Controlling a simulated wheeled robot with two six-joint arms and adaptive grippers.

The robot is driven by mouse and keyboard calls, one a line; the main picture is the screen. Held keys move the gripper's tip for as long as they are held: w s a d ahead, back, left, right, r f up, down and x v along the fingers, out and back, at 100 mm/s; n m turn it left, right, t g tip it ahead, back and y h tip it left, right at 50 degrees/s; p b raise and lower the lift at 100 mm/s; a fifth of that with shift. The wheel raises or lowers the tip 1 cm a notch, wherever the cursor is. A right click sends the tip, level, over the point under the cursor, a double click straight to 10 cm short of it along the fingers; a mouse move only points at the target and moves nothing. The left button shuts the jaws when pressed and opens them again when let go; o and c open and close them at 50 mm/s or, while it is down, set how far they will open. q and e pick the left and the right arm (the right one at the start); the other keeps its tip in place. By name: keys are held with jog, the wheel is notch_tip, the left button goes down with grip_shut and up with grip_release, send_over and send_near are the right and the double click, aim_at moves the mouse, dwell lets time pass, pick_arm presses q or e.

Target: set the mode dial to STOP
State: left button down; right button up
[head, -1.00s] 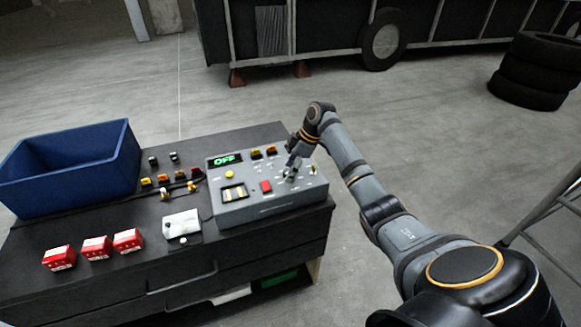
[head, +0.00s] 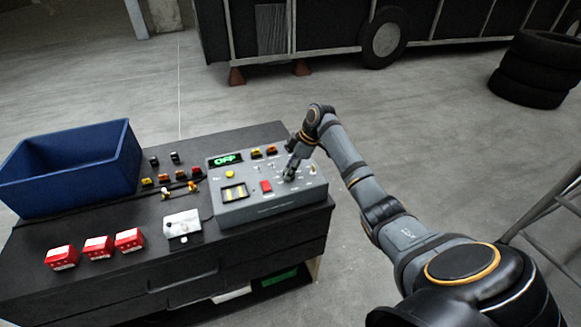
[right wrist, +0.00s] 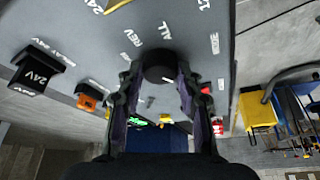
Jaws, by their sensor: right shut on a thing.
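The mode dial (right wrist: 160,68) is a round black knob on the sloped face of the grey control box (head: 285,208). My right gripper (right wrist: 158,84) is shut on the dial, one finger on each side of it. Labels around the dial in the right wrist view include ALL and REV; I cannot read a STOP label. In the head view my right gripper (head: 291,172) reaches down onto the right part of the box and hides the dial. A small screen (head: 226,159) on the box reads OFF in green. My left gripper is not in view.
The box stands on a dark cabinet (head: 110,262). A red button (head: 266,186) and a yellow button (head: 230,174) are near the gripper.

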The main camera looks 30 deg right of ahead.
jog(key=m+h+p, duration=0.1)
jog(key=m+p, duration=0.2)
jog(key=p, duration=0.2)
jog(key=m+t+h+p, duration=0.1)
jog(key=m+p, duration=0.3)
jog(key=m+h+p, duration=0.1)
jog(key=m+p, duration=0.3)
jog(key=p, duration=0.1)
jog(key=shift+s+a+r+t+h+p, duration=0.1)
jog(key=shift+a+r+t+h+p, duration=0.2)
jog(key=shift+a+t+h, duration=0.1)
jog(key=m+h+p, duration=0.1)
jog(key=m+p, duration=0.1)
jog(key=m, duration=0.1)
jog(key=shift+f+m, duration=0.1)
jog(key=shift+m, duration=0.3)
jog(key=shift+f+m+g+h+p, duration=0.1)
jog(key=shift+m+g+h+p, duration=0.4)
jog(key=shift+m, duration=0.6)
jog(key=shift+m+h, duration=0.4)
jog(key=shift+m, duration=0.6)
jog(key=o, duration=1.2)
jog(key=shift+f, duration=0.1)
